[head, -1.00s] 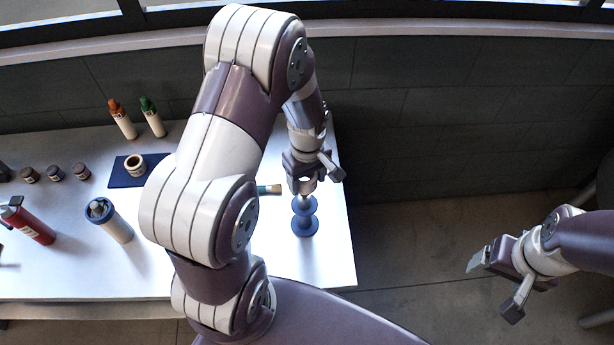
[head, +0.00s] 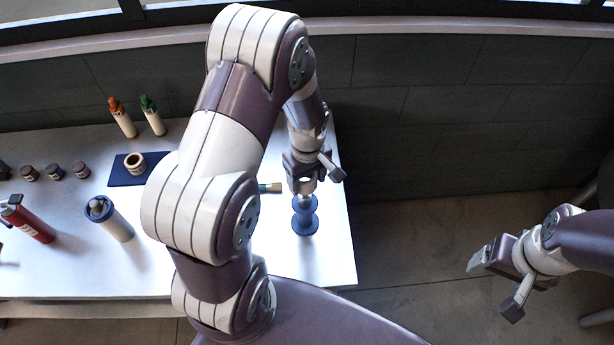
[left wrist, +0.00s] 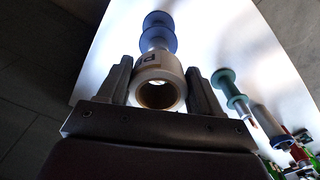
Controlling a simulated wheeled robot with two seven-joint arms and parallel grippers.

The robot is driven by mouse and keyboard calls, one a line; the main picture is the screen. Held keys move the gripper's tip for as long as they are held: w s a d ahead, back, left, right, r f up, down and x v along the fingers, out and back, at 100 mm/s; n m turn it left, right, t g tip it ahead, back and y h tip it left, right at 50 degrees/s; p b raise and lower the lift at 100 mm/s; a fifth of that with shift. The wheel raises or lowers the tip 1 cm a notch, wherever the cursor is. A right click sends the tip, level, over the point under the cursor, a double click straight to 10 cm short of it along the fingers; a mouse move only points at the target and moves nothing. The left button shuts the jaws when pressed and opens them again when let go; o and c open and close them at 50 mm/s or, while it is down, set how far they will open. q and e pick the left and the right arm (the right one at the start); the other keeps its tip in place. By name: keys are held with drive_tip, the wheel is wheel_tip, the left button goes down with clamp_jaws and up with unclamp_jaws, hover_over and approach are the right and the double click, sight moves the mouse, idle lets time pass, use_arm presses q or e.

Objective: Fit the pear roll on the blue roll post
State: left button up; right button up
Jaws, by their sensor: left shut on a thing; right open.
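The pear roll is a white, hollow roll (left wrist: 158,72) with a dark-lettered label. In the left wrist view it sits between the fingers of my left gripper (left wrist: 163,85), its open bore facing the camera. In the head view my left gripper (head: 306,187) is shut on it, directly above the blue roll post (head: 304,222). The post is upright and has two blue discs. It shows beyond the roll in the left wrist view (left wrist: 158,37). I cannot tell whether roll and post touch. My right gripper (head: 493,288) is open and empty, off the table's right side.
A teal-disc post (left wrist: 230,88) stands beside the roll in the left wrist view. On the white table (head: 328,262) are a blue-topped cylinder (head: 112,222), a red bottle (head: 30,222), a blue mat (head: 122,178) with a cup, and several small jars and bottles.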

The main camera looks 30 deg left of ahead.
sight(307, 197)
use_arm(q)
drive_tip(key=shift+f+b, duration=3.05)
drive_tip(key=shift+f, duration=1.4)
drive_tip(key=o, duration=1.1)
drive_tip(key=shift+r, duration=0.15)
wheel_tip(307, 197, up, 12)
drive_tip(key=shift+r+b, duration=0.25)
drive_tip(key=shift+b, duration=0.75)
